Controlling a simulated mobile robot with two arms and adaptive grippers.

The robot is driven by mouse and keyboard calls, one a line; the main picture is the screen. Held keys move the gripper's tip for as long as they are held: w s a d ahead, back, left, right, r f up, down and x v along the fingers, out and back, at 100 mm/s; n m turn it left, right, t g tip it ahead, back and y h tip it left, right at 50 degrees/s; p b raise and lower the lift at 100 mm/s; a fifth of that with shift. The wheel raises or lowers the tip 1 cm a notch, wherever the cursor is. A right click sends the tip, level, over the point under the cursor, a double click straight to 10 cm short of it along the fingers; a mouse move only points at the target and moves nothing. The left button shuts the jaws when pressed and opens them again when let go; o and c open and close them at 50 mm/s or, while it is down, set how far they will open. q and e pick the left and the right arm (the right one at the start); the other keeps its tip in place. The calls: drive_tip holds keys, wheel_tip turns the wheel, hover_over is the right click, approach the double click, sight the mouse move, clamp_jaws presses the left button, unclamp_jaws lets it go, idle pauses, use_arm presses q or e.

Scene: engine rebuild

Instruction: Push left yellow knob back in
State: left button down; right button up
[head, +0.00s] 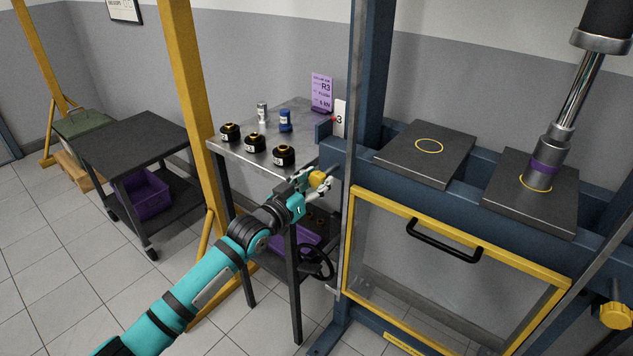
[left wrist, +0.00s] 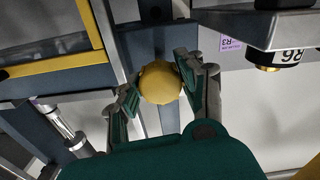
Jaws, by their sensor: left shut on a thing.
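The left yellow knob (head: 317,177) sits at the left side of the blue press frame, on the end of a rod. My left gripper (head: 312,183) is at the knob. In the left wrist view the knob (left wrist: 160,82) lies between the two fingers of my left gripper (left wrist: 155,88), which are shut on it. How far the knob sticks out of the frame is hard to tell. A second yellow knob (head: 615,315) is at the right edge of the head view. My right gripper is not in view.
A grey table (head: 232,150) with several black cylinders, a blue can (head: 285,121) and a silver can (head: 262,112) stands behind my left arm. The press has a yellow-framed guard (head: 452,205) with a black handle. A dark cart (head: 125,150) stands at the left.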

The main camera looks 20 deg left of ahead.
use_arm(q)
drive_tip(key=shift+b+x, duration=0.4)
drive_tip(key=shift+x, duration=1.15)
drive_tip(key=c, duration=0.8)
unclamp_jaws()
drive_tip(key=shift+o, duration=0.2)
drive_tip(key=shift+s+a, duration=0.1)
drive_tip(key=shift+s, duration=0.05)
drive_tip(key=v, duration=1.2)
drive_tip(key=shift+c, duration=0.4)
